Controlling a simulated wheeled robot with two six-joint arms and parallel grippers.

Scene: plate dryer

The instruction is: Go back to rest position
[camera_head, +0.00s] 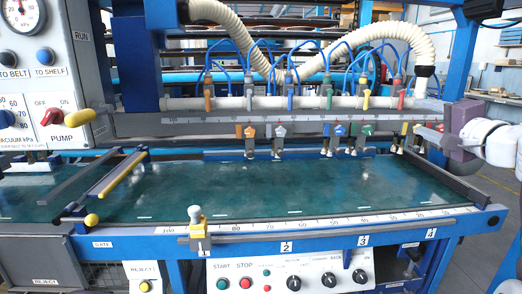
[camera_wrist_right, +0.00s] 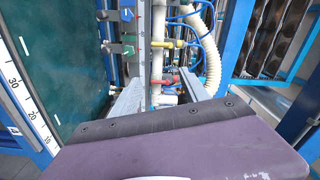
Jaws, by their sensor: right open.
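My right gripper (camera_head: 420,134) comes in from the right edge in the head view, at the right end of the vacuum rail (camera_head: 290,120). Its purple body and pale wrist show, with the fingers pointing left. In the right wrist view the two grey fingers of the gripper (camera_wrist_right: 158,80) stand apart. The yellow handle (camera_wrist_right: 165,43) and the red handle (camera_wrist_right: 163,81) show beyond and between them. I see nothing clearly held; whether a finger touches the nearest valve cannot be told. My left gripper does not show.
The green belt (camera_head: 250,190) is bare below the rail. A ruler edge with a knobbed slider (camera_head: 196,218) runs along the front. A control panel (camera_head: 290,270) is below it. A cream hose (camera_head: 395,30) arches above the rail. The yellow gate bar (camera_head: 122,174) crosses at left.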

